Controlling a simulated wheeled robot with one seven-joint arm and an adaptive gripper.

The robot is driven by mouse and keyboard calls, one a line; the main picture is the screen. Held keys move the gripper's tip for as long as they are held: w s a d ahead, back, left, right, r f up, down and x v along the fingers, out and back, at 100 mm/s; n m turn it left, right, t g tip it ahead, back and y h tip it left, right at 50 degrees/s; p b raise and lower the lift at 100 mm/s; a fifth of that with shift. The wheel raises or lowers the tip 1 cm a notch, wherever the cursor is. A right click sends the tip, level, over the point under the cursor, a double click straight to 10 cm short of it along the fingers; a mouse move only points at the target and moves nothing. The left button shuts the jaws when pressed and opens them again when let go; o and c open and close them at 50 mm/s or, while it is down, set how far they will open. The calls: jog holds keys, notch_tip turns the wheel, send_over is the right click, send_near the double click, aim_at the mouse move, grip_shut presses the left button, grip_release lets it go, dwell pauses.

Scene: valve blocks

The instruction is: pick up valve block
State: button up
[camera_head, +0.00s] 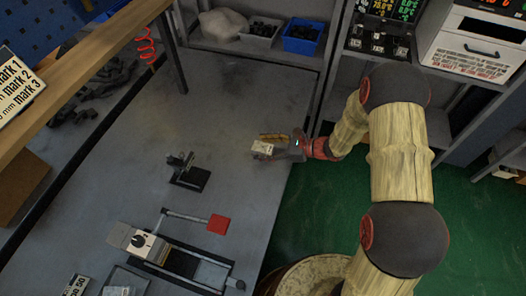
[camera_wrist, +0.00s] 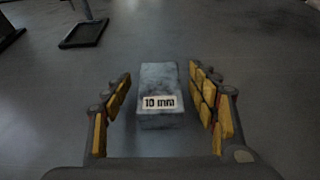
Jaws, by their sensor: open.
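The valve block (camera_wrist: 160,85) is a small grey metal block with a white "10 mm" label on its near face. In the wrist view it lies on the workbench between the two yellow-padded fingers of my gripper (camera_wrist: 166,100), with a visible gap on each side. In the head view my gripper (camera_head: 268,143) is low over the right side of the bench, and the pale block (camera_head: 262,149) shows at its fingertips. My gripper is open and does not appear to touch the block.
On the grey bench (camera_head: 235,90), a small black stand (camera_head: 188,173) and a lever device with a red square (camera_head: 218,224) stand left of and nearer than my gripper. A blue bin (camera_head: 302,37) and a grey bin (camera_head: 260,31) are at the back. The bench around the block is clear.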

jog(key=shift+a, duration=0.15)
jog(key=shift+c, duration=1.1)
grip_shut()
